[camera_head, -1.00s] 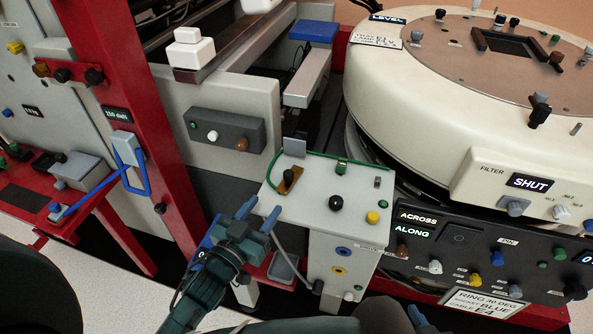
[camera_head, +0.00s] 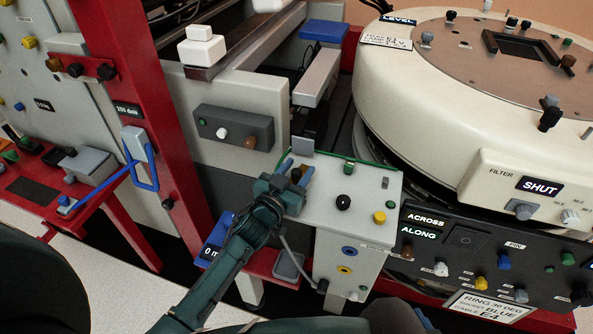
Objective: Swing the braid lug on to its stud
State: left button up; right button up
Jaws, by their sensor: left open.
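The pale grey box (camera_head: 360,212) stands in the middle, with a green braid (camera_head: 328,155) along the back of its top and a green clamp (camera_head: 349,166) on it. My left gripper (camera_head: 296,172) is open over the box's left back corner, its two blue fingers pointing away from me. A small dark brown knob (camera_head: 296,175) shows between the fingers; contact cannot be told. The braid's lug and its stud are mostly hidden by the gripper. A blue tip at the bottom edge seems to be part of my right gripper (camera_head: 427,319); its jaws are not clear.
The big cream drum (camera_head: 410,105) is close on the right. A red post (camera_head: 150,130) stands left.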

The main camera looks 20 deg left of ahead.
pick_arm(q)
jog(key=shift+c, duration=0.4)
grip_shut()
